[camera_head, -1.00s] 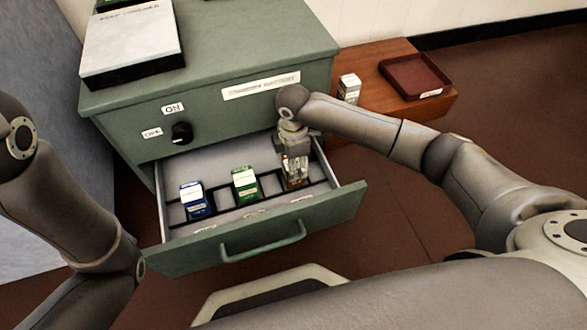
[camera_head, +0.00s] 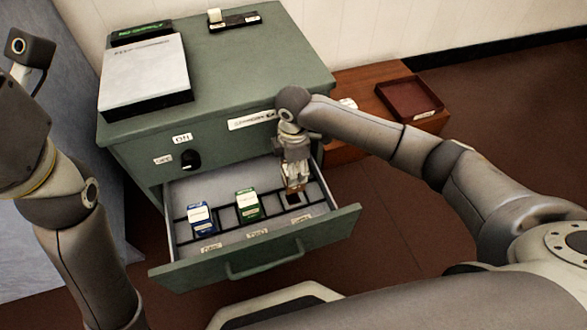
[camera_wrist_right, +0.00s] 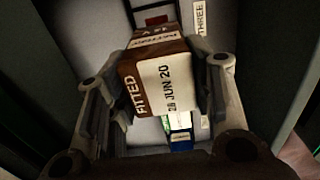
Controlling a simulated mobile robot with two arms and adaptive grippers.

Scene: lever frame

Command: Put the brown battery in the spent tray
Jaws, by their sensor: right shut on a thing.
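Only a small brown part of the battery (camera_head: 294,188) shows there. A dark red-brown tray (camera_head: 411,97) with a small label, too small to read, lies on the wooden stand at right.
A blue battery (camera_head: 201,218) and a green battery (camera_head: 247,206) stand in other drawer compartments. The green cabinet (camera_head: 225,75) carries a black dial (camera_head: 190,159), a binder (camera_head: 145,77) and a black strip (camera_head: 234,21). My right forearm passes before the wooden stand (camera_head: 432,121).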

